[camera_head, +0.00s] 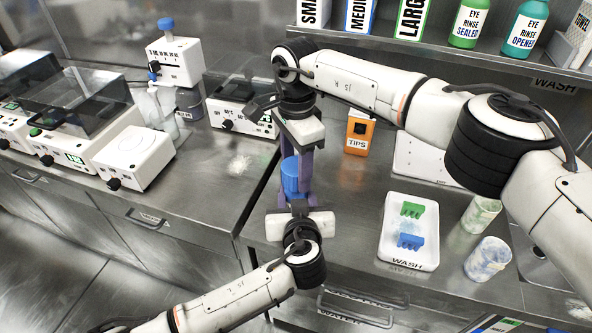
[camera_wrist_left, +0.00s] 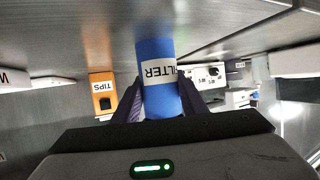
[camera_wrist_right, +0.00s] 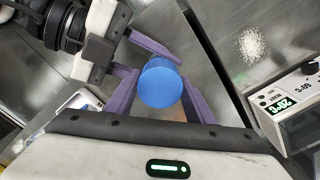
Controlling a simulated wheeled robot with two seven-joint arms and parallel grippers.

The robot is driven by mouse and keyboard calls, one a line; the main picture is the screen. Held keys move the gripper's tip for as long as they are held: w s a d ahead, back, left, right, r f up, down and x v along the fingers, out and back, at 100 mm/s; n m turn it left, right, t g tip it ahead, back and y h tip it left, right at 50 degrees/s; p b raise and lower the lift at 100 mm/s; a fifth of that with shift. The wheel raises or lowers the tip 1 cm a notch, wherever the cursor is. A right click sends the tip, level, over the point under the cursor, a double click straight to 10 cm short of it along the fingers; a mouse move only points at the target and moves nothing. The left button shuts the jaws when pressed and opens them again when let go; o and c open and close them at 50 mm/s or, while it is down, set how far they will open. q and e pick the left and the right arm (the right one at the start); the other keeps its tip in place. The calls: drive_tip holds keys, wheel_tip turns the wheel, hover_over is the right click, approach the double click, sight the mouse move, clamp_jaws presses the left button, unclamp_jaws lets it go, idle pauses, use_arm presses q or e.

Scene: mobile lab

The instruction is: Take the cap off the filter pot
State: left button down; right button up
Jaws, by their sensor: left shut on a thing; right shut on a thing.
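The filter pot (camera_head: 291,178) is a blue cylinder held between my two grippers, over the bench's front edge. In the left wrist view its blue body (camera_wrist_left: 157,50) carries a white label reading FILTER, upside down. My left gripper (camera_head: 296,203) comes from below and is shut on the pot's body. My right gripper (camera_head: 304,178) comes from above, its purple fingers shut around the blue cap (camera_wrist_right: 160,82), whose round top shows in the right wrist view. The seam between cap and body is not clear, so I cannot tell whether they are apart.
An orange TIPS box (camera_head: 359,133) stands behind, to the right. A white WASH tray (camera_head: 393,255) with green and blue racks lies on the right bench, beside two beakers (camera_head: 487,260). White instruments (camera_head: 133,157) stand on the left bench. A shelf of bottles (camera_head: 468,22) runs above.

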sight(296, 166)
drive_tip(key=shift+r, duration=0.35)
drive_tip(key=shift+r, duration=1.95)
use_arm(q)
drive_tip(key=c, duration=1)
unclamp_jaws()
